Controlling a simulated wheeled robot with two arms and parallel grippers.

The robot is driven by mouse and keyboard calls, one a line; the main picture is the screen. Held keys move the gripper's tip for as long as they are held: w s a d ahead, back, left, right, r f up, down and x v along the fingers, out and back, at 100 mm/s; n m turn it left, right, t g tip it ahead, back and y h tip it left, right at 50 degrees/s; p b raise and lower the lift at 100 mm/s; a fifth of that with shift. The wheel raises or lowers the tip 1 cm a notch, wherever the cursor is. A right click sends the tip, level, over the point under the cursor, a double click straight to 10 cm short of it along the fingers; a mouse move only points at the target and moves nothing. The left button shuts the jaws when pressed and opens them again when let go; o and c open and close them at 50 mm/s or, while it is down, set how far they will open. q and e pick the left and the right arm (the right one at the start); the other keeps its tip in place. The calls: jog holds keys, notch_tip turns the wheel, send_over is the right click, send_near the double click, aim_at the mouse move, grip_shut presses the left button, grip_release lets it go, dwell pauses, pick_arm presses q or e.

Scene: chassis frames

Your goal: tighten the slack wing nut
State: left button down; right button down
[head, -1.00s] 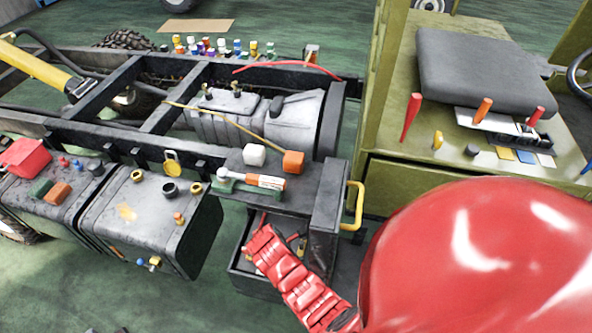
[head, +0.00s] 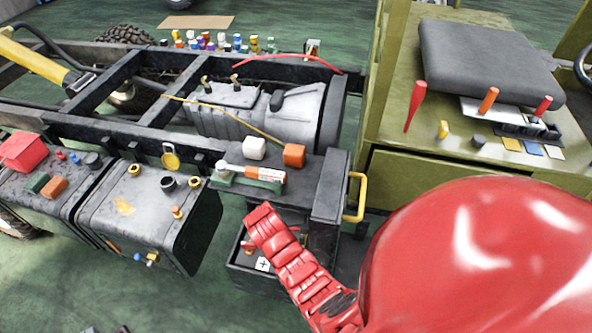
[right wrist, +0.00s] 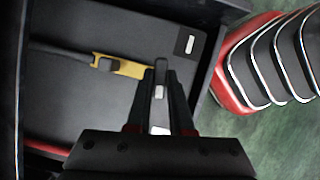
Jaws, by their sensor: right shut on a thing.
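My right gripper (right wrist: 160,76) shows in the right wrist view, its dark fingers shut on a small grey piece (right wrist: 158,93). I cannot tell whether this piece is the wing nut. Beyond the fingertips is a yellow clamp (right wrist: 132,67) with a dark knob, joined to a black cable (right wrist: 60,50). These lie over a dark flat top (right wrist: 110,25) inside an open box. In the head view the open box (head: 248,268) sits below the chassis rail, with red parts and a white cross mark inside. The right gripper is hidden there, and no left gripper shows.
A grey deck (head: 310,200) above the box carries an orange-and-white tool (head: 262,173), a white block (head: 254,148) and an orange block (head: 294,155). A yellow handle (head: 355,195) stands right of it. A tank (head: 140,215) is at left.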

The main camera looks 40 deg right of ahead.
jog(key=c, duration=0.8)
grip_release()
jog(key=shift+r, duration=0.1)
jog(key=shift+w+a+r, duration=0.1)
jog(key=shift+r, duration=0.15)
jog(key=p+v, duration=1.2)
jog(key=v, duration=0.4)
jog(key=shift+r, duration=0.35)
